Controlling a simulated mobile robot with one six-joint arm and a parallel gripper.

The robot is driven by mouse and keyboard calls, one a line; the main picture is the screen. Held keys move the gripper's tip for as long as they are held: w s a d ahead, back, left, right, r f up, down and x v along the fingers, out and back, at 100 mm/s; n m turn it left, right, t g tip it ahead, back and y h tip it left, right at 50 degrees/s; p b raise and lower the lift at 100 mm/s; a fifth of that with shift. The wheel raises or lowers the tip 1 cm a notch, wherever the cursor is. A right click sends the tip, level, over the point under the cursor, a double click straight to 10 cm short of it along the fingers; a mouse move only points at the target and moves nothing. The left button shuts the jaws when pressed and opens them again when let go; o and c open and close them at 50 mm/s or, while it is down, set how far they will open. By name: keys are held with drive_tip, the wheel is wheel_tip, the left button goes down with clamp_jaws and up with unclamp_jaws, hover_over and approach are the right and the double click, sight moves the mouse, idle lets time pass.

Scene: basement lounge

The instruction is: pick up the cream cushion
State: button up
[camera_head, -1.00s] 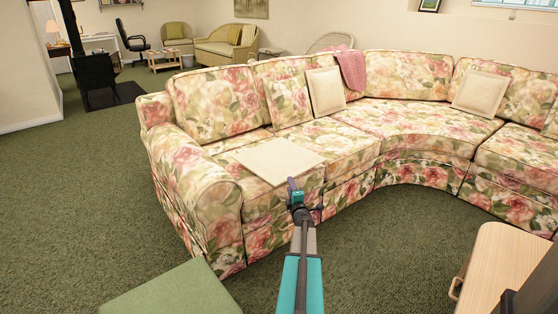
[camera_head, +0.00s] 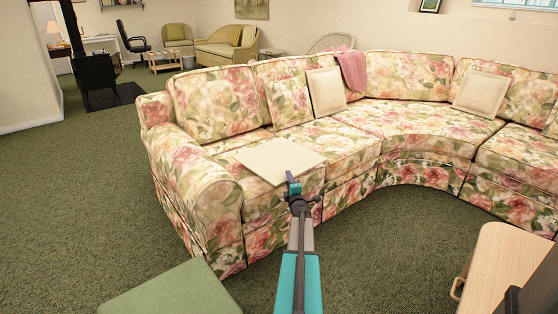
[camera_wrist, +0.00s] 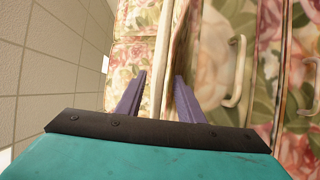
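The cream cushion (camera_head: 275,158) lies flat on the left seat of the floral sofa, its near corner toward me. My gripper (camera_head: 290,178) is at that near corner, partly overlapping it in the head view. In the wrist view my gripper (camera_wrist: 160,85) has its two purple fingers apart. A thin cream edge, seemingly the cushion (camera_wrist: 163,60), runs between them. I cannot tell whether either finger touches it. Two other cream cushions lean on the sofa back, one near the middle (camera_head: 325,91) and one at the right (camera_head: 480,93).
The floral sofa (camera_head: 215,195) curves to the right, with a pink throw (camera_head: 352,70) over its back. A green-topped piece (camera_head: 170,290) stands at the front left and a wooden piece (camera_head: 505,265) at the front right. Carpet between them is clear.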

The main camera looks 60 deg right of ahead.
drive_tip(key=shift+c, duration=0.2)
clamp_jaws()
drive_tip(key=shift+r, duration=0.15)
idle(0.3)
drive_tip(key=s+a+r+p, duration=0.3)
drive_tip(key=s+a+r, duration=0.1)
drive_tip(key=s+a, duration=0.7)
drive_tip(key=shift+a+r, duration=0.3)
drive_tip(key=shift+r, duration=0.1)
idle(0.4)
idle(0.4)
drive_tip(key=shift+r, duration=0.1)
